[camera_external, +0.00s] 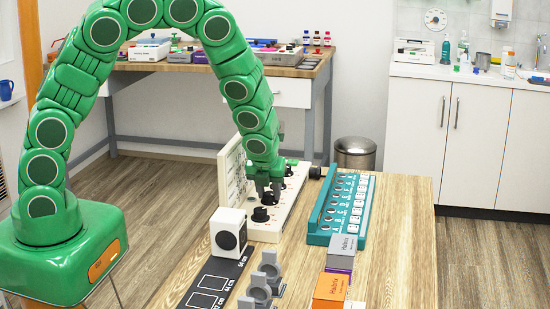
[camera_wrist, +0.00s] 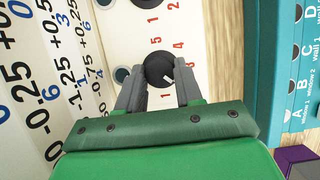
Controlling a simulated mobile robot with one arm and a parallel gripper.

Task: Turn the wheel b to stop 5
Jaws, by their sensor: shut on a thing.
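A white panel (camera_external: 270,226) with a row of black wheels stands on the wooden table, with an upright printed board (camera_external: 232,172) along its left side. My gripper (camera_external: 264,192) points down at a wheel near the front of the row. In the wrist view my gripper (camera_wrist: 160,84) has its two grey fingers on either side of a round black wheel (camera_wrist: 157,66), shut on it. The wheel's white mark points to the lower right, between the red 1 and the red 3. The red 5 and 4 are above the wheel. I cannot read the wheel's letter.
A teal rack (camera_external: 321,222) with lettered places stands close to the right. A white block (camera_external: 226,238) with a black disc stands in front, by a dark marked strip (camera_external: 232,268). Grey holders (camera_external: 260,289), a grey box (camera_external: 342,243) and an orange box (camera_external: 328,288) are nearer.

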